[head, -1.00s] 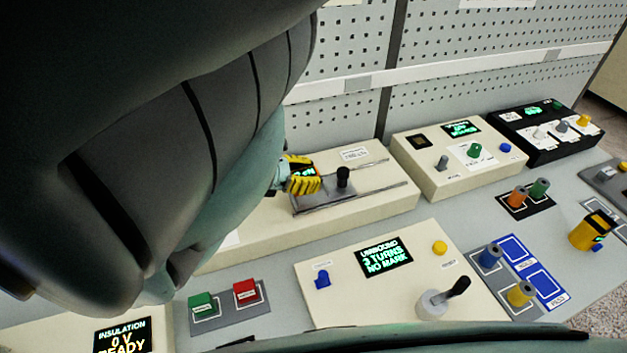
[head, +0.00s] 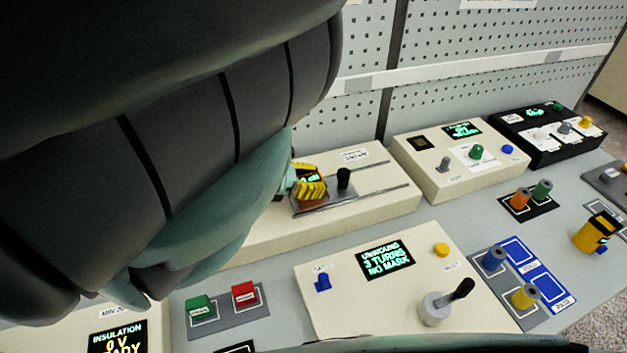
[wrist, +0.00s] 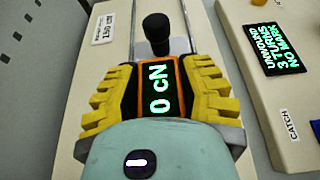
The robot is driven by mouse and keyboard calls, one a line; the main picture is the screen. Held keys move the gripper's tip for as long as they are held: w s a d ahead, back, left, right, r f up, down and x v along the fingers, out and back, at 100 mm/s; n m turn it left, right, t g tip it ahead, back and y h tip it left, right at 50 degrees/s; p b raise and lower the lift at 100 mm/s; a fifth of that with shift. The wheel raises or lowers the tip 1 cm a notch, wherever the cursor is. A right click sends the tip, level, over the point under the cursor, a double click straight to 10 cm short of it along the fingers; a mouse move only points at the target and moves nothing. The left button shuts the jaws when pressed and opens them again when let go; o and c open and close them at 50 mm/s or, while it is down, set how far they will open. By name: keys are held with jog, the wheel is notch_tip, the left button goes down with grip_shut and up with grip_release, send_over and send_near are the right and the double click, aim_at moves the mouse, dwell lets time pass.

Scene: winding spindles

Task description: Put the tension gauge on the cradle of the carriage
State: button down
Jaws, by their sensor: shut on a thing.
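The tension gauge (wrist: 160,97) is an orange-edged block with a dark screen reading "0 CN". My gripper (wrist: 160,88) has its ribbed yellow fingers shut on both sides of it. In the head view my gripper (head: 310,184) holds the gauge (head: 313,205) over the left part of the grey carriage (head: 355,193), left of its black knob (head: 344,176). In the wrist view the knob (wrist: 157,32) stands just beyond the gauge. The cradle is hidden under the gauge and fingers. I cannot tell whether the gauge touches it.
The carriage sits on rails along a cream housing (head: 265,238). In front is a cream panel (head: 330,300) with a screen, blue catch, yellow button and black-handled lever. A cream box (head: 430,180) stands to the right. Perforated panels (head: 480,45) rise behind.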

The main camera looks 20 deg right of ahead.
jog(key=shift+f, duration=0.1)
jog(key=shift+f, duration=0.15)
jog(key=c, duration=0.6)
grip_release()
jog(key=shift+r, duration=0.4)
jog(key=v, duration=1.2)
jog(key=shift+f, duration=0.2)
jog(key=shift+r, duration=0.1)
